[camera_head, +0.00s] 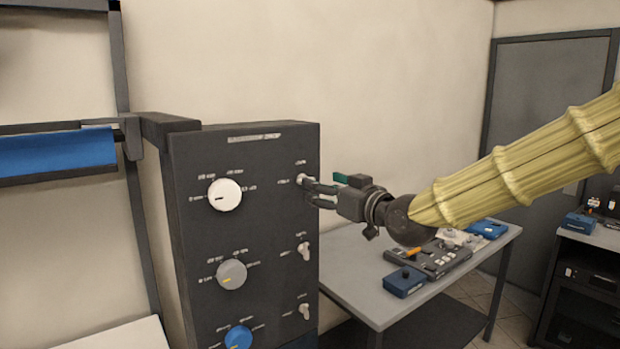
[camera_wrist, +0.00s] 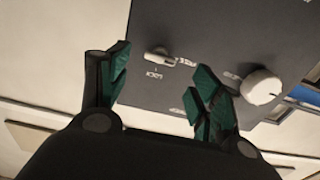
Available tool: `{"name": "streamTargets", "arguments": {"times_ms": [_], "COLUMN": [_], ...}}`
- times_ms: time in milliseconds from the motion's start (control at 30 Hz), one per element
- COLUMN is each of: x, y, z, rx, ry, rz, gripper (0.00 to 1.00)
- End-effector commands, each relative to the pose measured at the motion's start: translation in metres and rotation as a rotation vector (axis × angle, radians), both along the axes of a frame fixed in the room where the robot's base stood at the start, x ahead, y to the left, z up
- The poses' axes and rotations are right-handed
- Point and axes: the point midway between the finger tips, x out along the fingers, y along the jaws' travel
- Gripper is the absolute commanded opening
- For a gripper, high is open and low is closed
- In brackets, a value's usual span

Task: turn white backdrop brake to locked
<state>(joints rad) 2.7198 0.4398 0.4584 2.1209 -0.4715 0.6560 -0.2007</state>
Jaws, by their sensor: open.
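The white backdrop brake is a small white lever (camera_head: 303,178) at the top right of the dark control box's face. In the wrist view the lever (camera_wrist: 162,57) lies just beyond and between my fingertips, with LOCK and FREE lettering beside it. It appears turned towards the FREE side. My gripper (camera_head: 322,191) is open in front of the lever, its green-padded fingers (camera_wrist: 160,80) on either side. I see no clear contact. The white knob (camera_head: 225,195) sits left of the lever on the same face, and also shows in the wrist view (camera_wrist: 261,86).
Below are a grey knob (camera_head: 232,274), a blue knob (camera_head: 238,338) and two similar levers (camera_head: 304,250) (camera_head: 305,312). A table (camera_head: 350,262) with a control console (camera_head: 433,258) and blue boxes stands right of the control box (camera_head: 180,240). A blue roll (camera_head: 55,152) hangs at left.

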Motion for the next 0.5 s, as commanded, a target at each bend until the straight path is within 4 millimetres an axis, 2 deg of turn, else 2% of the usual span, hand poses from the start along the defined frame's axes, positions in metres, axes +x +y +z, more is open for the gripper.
{"name": "streamTargets", "arguments": {"times_ms": [300, 500], "x": [0.034, 0.046], "y": [0.025, 0.033], "z": [0.002, 0.001], "rx": [-0.001, 0.001], "ry": [0.001, 0.001], "rz": [0.0, 0.0], "gripper": [0.64, 0.64]}}
